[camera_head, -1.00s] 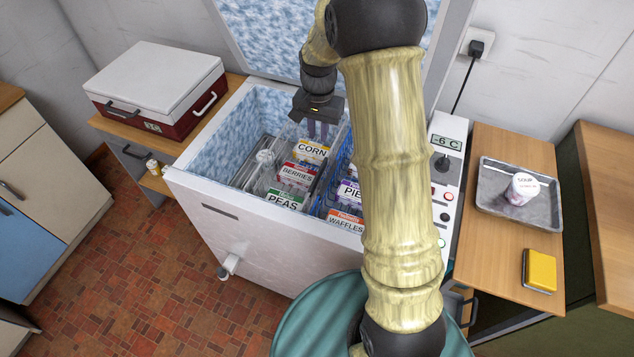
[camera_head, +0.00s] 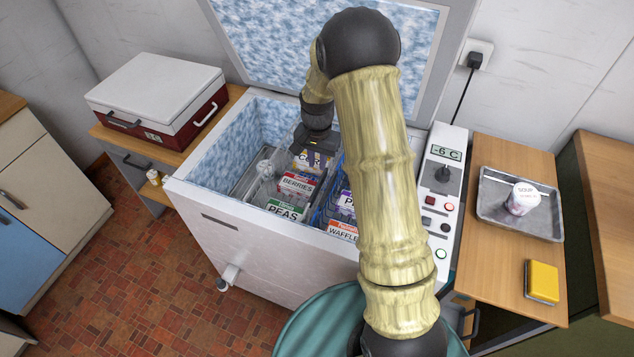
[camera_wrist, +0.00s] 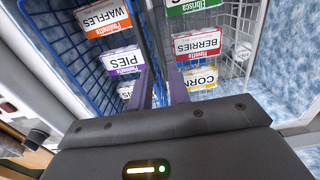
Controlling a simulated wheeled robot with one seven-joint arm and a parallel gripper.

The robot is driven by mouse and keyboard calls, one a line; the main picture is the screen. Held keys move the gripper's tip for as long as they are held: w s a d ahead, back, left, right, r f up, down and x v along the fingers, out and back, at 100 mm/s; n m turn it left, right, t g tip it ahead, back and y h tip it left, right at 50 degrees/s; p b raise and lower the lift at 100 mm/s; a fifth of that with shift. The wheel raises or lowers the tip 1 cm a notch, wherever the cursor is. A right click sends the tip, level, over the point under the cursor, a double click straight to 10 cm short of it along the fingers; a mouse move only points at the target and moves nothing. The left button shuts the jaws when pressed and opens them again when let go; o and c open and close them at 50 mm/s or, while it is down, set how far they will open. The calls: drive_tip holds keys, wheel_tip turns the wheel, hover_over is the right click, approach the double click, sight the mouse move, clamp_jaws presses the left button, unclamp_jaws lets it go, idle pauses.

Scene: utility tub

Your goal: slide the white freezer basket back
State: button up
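The white freezer basket (camera_head: 262,170) sits in the left part of the open chest freezer (camera_head: 250,262). It holds boxes labelled PEAS (camera_head: 284,210), BERRIES (camera_head: 297,185) and CORN (camera_wrist: 201,78). In the wrist view its pale wires (camera_wrist: 236,48) show on the right. My gripper (camera_head: 315,163) points down over the CORN box, near the border between the white basket and the blue basket.
The blue basket (camera_wrist: 78,48) with PIES and WAFFLES boxes stands to the right. The freezer lid (camera_head: 270,35) is raised behind. A control panel (camera_head: 441,190) lies right of the opening. A tray (camera_head: 490,205) with a tub and a yellow block (camera_head: 541,281) are farther right.

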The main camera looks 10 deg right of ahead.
sight(317, 185)
wheel_tip(317, 185, down, 10)
drive_tip(key=shift+f+p, duration=0.1)
drive_tip(key=shift+p, duration=0.2)
clamp_jaws()
